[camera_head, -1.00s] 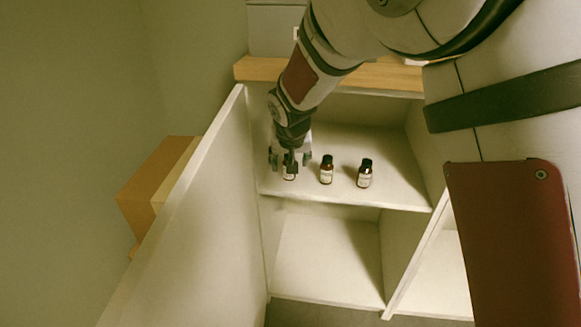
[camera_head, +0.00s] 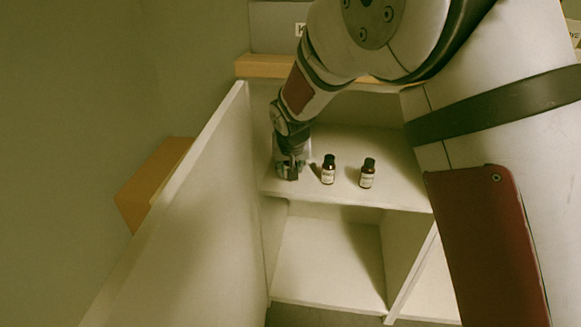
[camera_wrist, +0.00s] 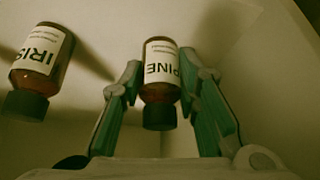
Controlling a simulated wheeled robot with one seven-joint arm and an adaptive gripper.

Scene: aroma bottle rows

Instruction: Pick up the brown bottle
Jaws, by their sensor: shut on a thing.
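In the wrist view, a brown bottle (camera_wrist: 160,88) with a white label reading "PINE" and a dark cap is between the two green-padded fingers of my gripper (camera_wrist: 160,115). The fingers are closed on its sides. In the head view, my gripper (camera_head: 290,170) is at the left end of the upper shelf and hides this bottle almost fully. A second brown bottle (camera_head: 328,170) stands just to the right, and a third (camera_head: 367,174) stands farther right. In the wrist view, the neighbouring bottle (camera_wrist: 42,62) reads "IRIS".
The upper shelf (camera_head: 400,195) is clear to the right of the bottles. A white panel (camera_head: 180,210) rises close to the left of my gripper, with a brown box (camera_head: 150,185) beyond it. The lower compartment (camera_head: 330,255) is empty.

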